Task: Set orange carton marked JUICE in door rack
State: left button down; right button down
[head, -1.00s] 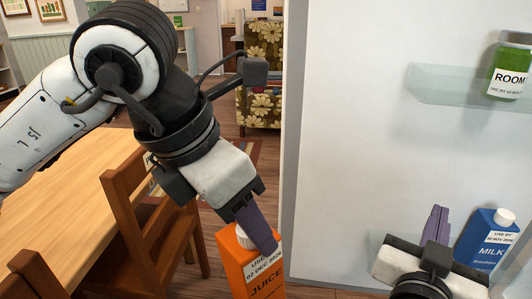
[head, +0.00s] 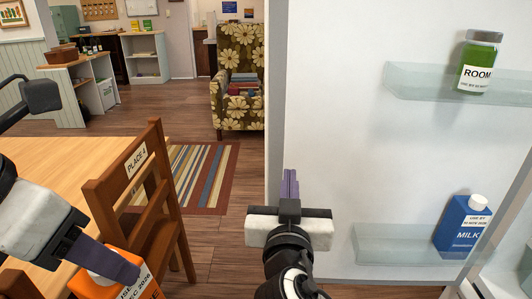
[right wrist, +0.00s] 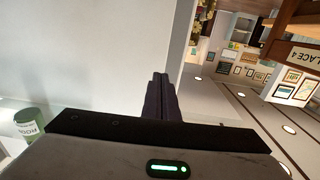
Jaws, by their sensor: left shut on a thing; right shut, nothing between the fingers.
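The orange juice carton (head: 140,290) is at the lower left of the head view, partly cut off by the frame's bottom edge. My left gripper (head: 112,268) is shut on its upper part. The lower door rack (head: 385,243) is a clear shelf on the white door (head: 340,120), with bare room on its left part. A blue milk carton (head: 462,228) stands at its right. My right gripper (head: 290,185) is shut and empty, in front of the door's left edge. Its closed fingers also show in the right wrist view (right wrist: 160,98).
A green jar (head: 477,65) stands on the upper door shelf (head: 420,82). A wooden chair (head: 140,165) marked PLACE 4 and a table (head: 70,160) are at left. A flowered armchair (head: 239,55) and striped rug (head: 195,175) lie beyond open floor.

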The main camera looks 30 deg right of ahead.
aim_at(289, 147)
pick_arm(q)
jog(key=shift+r, duration=0.3)
pick_arm(e)
jog(key=x, duration=1.1)
jog(key=shift+w, duration=0.1)
